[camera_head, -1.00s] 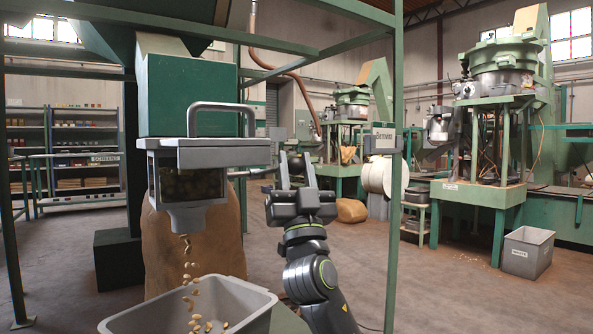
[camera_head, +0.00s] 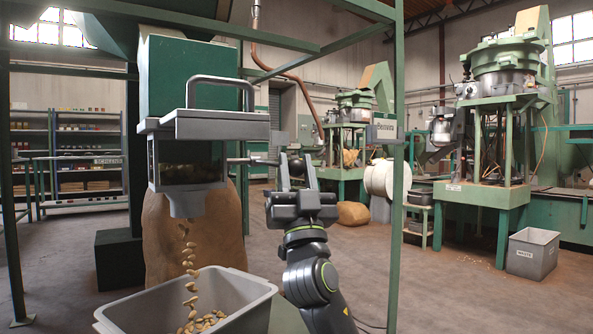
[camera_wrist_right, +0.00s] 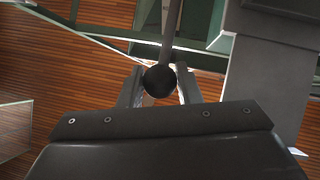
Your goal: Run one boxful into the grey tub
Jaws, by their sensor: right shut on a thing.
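The green hopper (camera_head: 190,75) ends in a grey metal box (camera_head: 190,170) with a dark window, a handle on top and a spout below. Nuts (camera_head: 188,265) fall from the spout into the grey tub (camera_head: 245,293), where a pile shows. The window looks mostly dark, with few or no nuts visible behind it. My right gripper (camera_head: 291,172) is shut on the dark ball knob of a lever (camera_head: 262,161) at the box's right side. The knob (camera_wrist_right: 160,80) sits between the fingers in the right wrist view. My left gripper is not in view.
A green post (camera_head: 396,200) stands to the right of my right arm. A brown sack (camera_head: 195,240) stands behind the tub. A grey bin (camera_head: 532,253) sits on the floor at the far right.

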